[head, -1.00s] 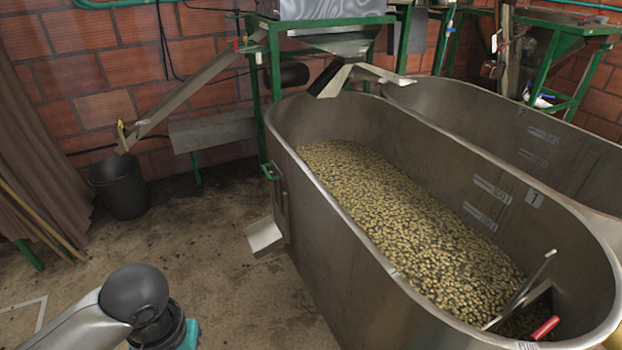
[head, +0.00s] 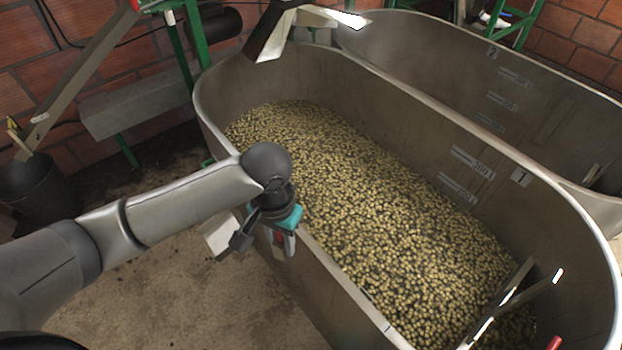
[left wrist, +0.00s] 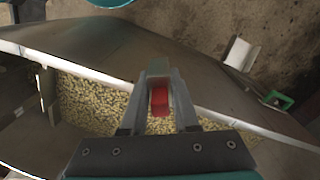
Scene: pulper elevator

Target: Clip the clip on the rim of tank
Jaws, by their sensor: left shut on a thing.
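My left gripper (head: 283,248) is shut on a small red clip (left wrist: 160,98), seen between its fingers (left wrist: 157,85) in the left wrist view. A bit of red also shows at the gripper in the head view. The gripper hangs by the near left side of the steel tank (head: 330,290). In the left wrist view the tank's rim (left wrist: 95,73) runs behind the fingers and the clip. I cannot tell whether the clip touches the rim. My right gripper is not in view.
Yellowish coffee cherries (head: 370,200) fill the tank's lower part. A metal chute (head: 285,30) hangs over its far end. A flat paddle-like part (head: 505,300) stands inside at right. A second tank (head: 450,60) lies behind. A dark bucket (head: 40,195) stands at left.

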